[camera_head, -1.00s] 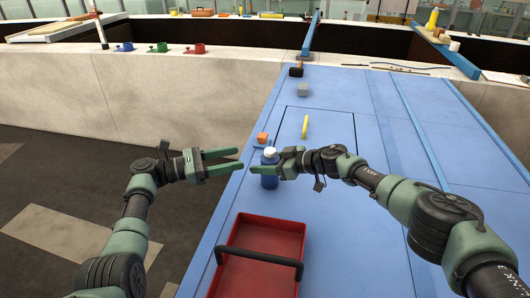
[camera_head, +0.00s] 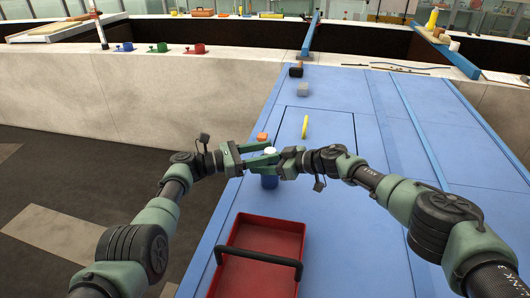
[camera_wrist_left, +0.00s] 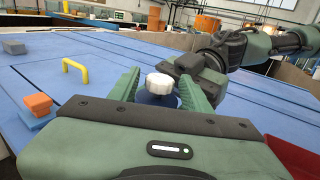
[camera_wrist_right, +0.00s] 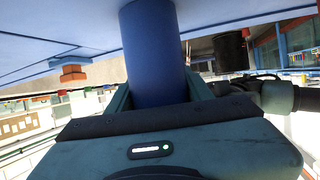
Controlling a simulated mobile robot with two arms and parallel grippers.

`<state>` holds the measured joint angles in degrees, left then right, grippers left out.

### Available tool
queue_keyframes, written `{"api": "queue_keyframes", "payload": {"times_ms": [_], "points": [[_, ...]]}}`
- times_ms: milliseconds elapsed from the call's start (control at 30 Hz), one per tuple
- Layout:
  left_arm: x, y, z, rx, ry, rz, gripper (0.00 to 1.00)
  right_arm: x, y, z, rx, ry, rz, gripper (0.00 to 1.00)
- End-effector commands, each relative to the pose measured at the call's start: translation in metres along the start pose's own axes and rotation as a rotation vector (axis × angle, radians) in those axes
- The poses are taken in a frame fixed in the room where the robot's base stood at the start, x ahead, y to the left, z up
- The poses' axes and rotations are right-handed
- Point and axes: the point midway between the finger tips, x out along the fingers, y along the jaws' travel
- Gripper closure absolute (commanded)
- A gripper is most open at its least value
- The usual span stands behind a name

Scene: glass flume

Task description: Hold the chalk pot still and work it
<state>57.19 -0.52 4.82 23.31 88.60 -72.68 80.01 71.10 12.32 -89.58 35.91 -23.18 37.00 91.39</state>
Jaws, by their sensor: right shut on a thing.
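The chalk pot (camera_head: 269,182) is a blue cylinder with a white knobbed cap (camera_wrist_left: 162,88), standing upright on the blue table. My right gripper (camera_head: 286,164) is shut on the pot's body from the right; the right wrist view shows the blue pot (camera_wrist_right: 152,50) between its fingers. My left gripper (camera_head: 264,154) has come in from the left at cap height. In the left wrist view its fingers stand apart on both sides of the white cap, with a gap visible. The fingers hide part of the pot in the head view.
A red tray (camera_head: 245,279) with a dark handle lies in front of the pot. An orange block (camera_head: 262,137), a yellow handle (camera_head: 305,127) and a grey block (camera_head: 302,90) are behind it. The table to the right is clear.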

Motion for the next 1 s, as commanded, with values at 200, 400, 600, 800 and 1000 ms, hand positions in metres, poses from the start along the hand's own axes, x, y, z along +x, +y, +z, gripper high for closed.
{"api": "queue_keyframes", "payload": {"times_ms": [200, 400, 600, 800, 1000], "points": [[-0.0004, 0.0001, -0.0001, 0.0, 0.0, 0.0, 1.0, 0.0, 0.0, -0.0003, 0.0, 0.0, 0.0, 0.96], [0.0009, -0.0003, -0.0024, 0.001, 0.003, 0.02, 1.0, 0.0001, -0.0001, -0.0002, 0.0, 0.0, 0.0, 0.96], [0.0016, -0.0013, -0.0045, 0.002, 0.007, 0.096, 1.0, 0.0005, -0.0012, -0.0005, -0.001, 0.001, -0.003, 0.96], [0.0008, -0.0036, -0.0038, 0.001, 0.006, 0.194, 1.0, 0.001, -0.0021, -0.0009, -0.002, 0.001, -0.006, 0.96], [-0.0006, -0.004, -0.0028, -0.001, 0.005, 0.266, 1.0, 0.0012, -0.0024, -0.0012, -0.002, 0.002, -0.006, 0.96]]}}
